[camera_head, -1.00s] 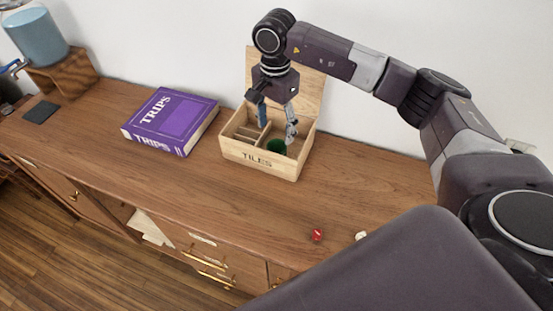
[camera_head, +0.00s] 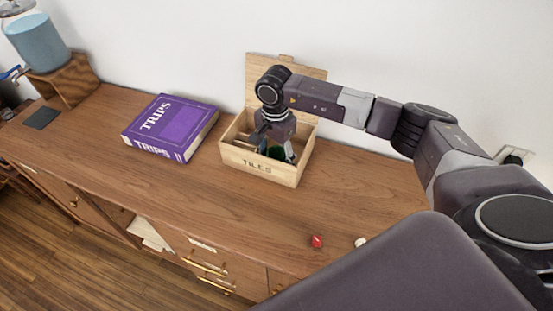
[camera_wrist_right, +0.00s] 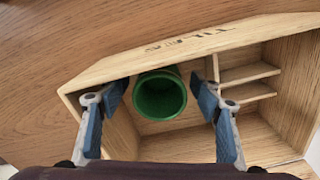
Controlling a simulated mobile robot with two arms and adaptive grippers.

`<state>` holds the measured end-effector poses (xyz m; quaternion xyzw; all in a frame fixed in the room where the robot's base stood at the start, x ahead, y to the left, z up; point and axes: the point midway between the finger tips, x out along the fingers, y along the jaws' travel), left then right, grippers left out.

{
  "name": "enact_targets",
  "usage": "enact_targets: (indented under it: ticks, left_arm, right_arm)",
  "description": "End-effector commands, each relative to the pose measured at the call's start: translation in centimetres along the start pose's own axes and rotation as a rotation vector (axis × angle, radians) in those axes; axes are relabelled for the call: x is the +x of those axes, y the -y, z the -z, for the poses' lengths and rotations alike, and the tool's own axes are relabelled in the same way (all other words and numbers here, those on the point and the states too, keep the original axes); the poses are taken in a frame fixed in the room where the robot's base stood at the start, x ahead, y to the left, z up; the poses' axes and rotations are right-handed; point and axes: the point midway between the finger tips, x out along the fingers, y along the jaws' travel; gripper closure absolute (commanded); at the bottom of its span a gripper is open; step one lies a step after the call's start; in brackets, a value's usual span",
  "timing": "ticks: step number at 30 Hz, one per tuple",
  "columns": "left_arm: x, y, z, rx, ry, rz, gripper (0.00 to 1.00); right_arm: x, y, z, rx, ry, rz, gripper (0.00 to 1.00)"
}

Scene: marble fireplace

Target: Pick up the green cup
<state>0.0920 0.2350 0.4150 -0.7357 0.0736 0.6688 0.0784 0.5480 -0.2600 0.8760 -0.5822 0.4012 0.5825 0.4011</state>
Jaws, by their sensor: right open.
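The green cup (camera_wrist_right: 160,97) stands inside the open wooden box marked TILES (camera_head: 262,172), with its open mouth facing the wrist camera. In the head view the cup (camera_head: 277,153) is mostly hidden behind my right gripper and the box's front wall. My right gripper (camera_wrist_right: 160,88) is open and points down into the box, with one finger on each side of the cup. A gap shows between each finger and the cup in the right wrist view. My left gripper is not in view.
The box's lid (camera_head: 312,90) stands open at the back, near the wall. Thin dividers (camera_wrist_right: 247,82) fill one side of the box. A purple book (camera_head: 170,127) lies left of the box. A red die (camera_head: 317,241) and a white one (camera_head: 360,242) lie near the front edge.

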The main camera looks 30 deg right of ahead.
Motion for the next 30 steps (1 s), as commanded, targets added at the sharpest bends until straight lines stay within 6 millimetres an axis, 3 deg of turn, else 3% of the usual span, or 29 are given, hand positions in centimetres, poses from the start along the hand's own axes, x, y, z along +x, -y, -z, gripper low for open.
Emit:
enact_targets:
  ticks: [4, 16, 25, 30]
  left_arm:
    - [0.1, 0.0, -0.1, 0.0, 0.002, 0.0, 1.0]
    - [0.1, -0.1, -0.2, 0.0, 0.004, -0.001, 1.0]
    - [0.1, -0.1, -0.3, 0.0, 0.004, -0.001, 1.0]
    - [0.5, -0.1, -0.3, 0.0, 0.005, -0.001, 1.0]
  right_arm:
    - [0.0, 0.0, 0.0, 0.0, 0.0, 0.0, 0.41]
    - [0.0, 0.0, 0.0, 0.0, 0.0, 0.0, 0.85]
    - [-0.2, 0.1, 0.0, 0.0, 0.0, 0.002, 0.86]
    - [-1.3, 0.1, 0.1, 0.0, -0.002, 0.004, 0.86]
